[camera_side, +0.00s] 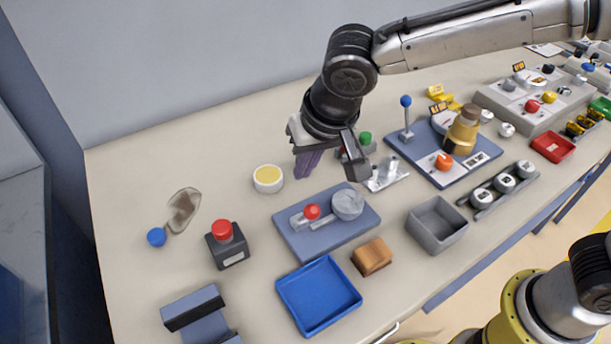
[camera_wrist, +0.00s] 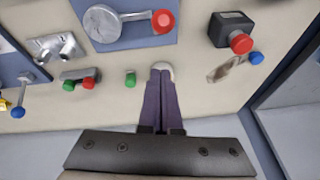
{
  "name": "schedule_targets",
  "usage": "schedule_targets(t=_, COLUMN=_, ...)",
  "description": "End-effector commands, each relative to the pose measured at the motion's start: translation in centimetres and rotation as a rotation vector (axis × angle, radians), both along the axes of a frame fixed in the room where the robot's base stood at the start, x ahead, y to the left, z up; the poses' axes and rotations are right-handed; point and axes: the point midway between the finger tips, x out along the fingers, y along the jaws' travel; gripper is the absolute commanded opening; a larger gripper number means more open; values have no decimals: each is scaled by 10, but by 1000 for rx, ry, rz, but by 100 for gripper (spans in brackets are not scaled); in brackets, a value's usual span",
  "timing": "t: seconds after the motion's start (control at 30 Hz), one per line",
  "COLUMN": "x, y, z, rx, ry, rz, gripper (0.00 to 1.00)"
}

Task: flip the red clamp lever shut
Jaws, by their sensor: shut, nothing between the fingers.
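The clamp's red knob (camera_side: 312,212) is at the end of a grey lever arm beside a round grey disc (camera_side: 347,204), on a blue-grey plate (camera_side: 292,240). In the wrist view the red knob (camera_wrist: 163,21) is at the top, right of the disc (camera_wrist: 102,23), with the arm between them. My gripper (camera_side: 304,172) has purple fingers pressed together, pointing down. It is above and behind the plate, apart from the lever. In the wrist view the shut fingers (camera_wrist: 160,70) point toward the knob, with bare table between.
A yellow-topped white cup (camera_side: 268,178) stands left of my gripper. A red-button box (camera_side: 227,243) is left of the plate. A blue tray (camera_side: 318,296), wooden block (camera_side: 372,257) and grey bin (camera_side: 437,225) lie in front and right. A metal fixture (camera_side: 386,173) is behind right.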

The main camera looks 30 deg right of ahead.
Motion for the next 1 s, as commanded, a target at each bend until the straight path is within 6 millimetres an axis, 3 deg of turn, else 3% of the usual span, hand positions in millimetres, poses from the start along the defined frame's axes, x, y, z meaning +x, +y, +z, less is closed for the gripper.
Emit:
schedule_targets(t=0.1, x=6, y=-3, z=22, rx=3, ry=-4, rz=1, gripper=0)
schedule_targets(t=0.5, x=-54, y=-6, z=73, rx=1, ry=-3, rz=4, gripper=0)
schedule_targets(t=1.0, x=-65, y=-8, z=83, rx=0, ry=0, rz=1, gripper=0)
